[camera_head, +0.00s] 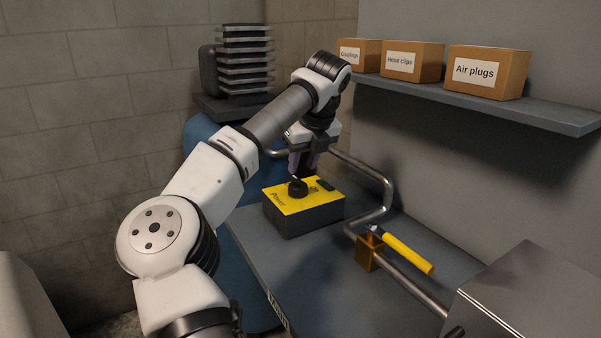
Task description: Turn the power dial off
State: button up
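The power box (305,215) is a dark box with a yellow top, standing on the grey bench. The words "Power" and "On" are printed on its top. The round black power dial (297,188) sits on the yellow top, beside a dark green patch (325,184) near the far right edge. My gripper (301,168) points down just above the dial, coming from the upper right. Its fingers are small and partly in shadow; I cannot tell whether they touch the dial or how far apart they are.
A bent metal pipe (385,195) runs behind and right of the box. A yellow-handled tool (408,254) rests by a brass block (369,252). A metal box (535,300) stands front right. A shelf (480,105) holds cardboard boxes. The bench front is clear.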

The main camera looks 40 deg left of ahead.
jog(key=v, duration=0.9)
jog(key=shift+d+r, duration=0.2)
jog(key=shift+r, duration=0.15)
jog(key=shift+s+f, duration=0.1)
